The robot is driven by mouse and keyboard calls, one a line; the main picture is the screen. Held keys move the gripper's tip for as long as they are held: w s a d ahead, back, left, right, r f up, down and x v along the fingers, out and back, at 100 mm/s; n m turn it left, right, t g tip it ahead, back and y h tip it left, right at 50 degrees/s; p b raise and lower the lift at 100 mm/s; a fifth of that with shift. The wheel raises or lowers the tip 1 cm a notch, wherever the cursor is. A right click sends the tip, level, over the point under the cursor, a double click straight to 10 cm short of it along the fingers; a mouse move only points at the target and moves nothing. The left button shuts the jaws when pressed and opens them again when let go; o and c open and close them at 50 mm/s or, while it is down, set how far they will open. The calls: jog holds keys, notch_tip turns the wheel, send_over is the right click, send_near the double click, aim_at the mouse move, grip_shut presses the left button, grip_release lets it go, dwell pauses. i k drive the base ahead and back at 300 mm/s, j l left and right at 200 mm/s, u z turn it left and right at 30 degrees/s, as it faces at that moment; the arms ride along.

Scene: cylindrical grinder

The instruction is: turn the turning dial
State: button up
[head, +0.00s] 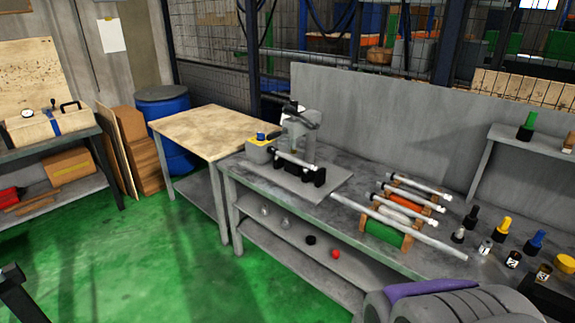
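The cylindrical grinder (300,130) stands on its grey base plate at the left part of the grey workbench. At its left end is a grey box with a yellow top (261,144). A small blue knob (261,136) sits on that top and may be the turning dial; its marking and angle are too small to read. A thin light cylinder lies across the front of the machine. My gripper is not visible. A rounded grey part with a purple piece, probably mine, fills the bottom right corner, well apart from the grinder.
The grey workbench (345,208) also bears a rack with rods (405,205) and several small bottles on the right. A wooden-topped table (205,125) adjoins its left end. A blue barrel (165,100) stands behind. The green floor (150,255) in front is clear.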

aim_at(261, 137)
jog(key=i+j+z, duration=0.1)
jog(key=j, duration=0.3)
jog(key=i+j+z, duration=0.1)
jog(key=i+j, duration=0.15)
jog(key=j, duration=0.15)
jog(key=i+j+z, duration=0.15)
jog(key=j, duration=0.25)
jog(key=i+j+z, duration=0.1)
jog(key=j, duration=0.35)
jog(key=i+j+z, duration=0.1)
jog(key=j, duration=0.35)
jog(key=i+j+z, duration=0.1)
jog(key=i, duration=0.4)
jog(key=i+j, duration=0.2)
jog(key=i, duration=0.35)
jog(key=i+j+z, duration=0.15)
jog(key=i, duration=0.35)
jog(key=i+j+z, duration=0.1)
jog(key=i, duration=0.4)
jog(key=j, duration=0.1)
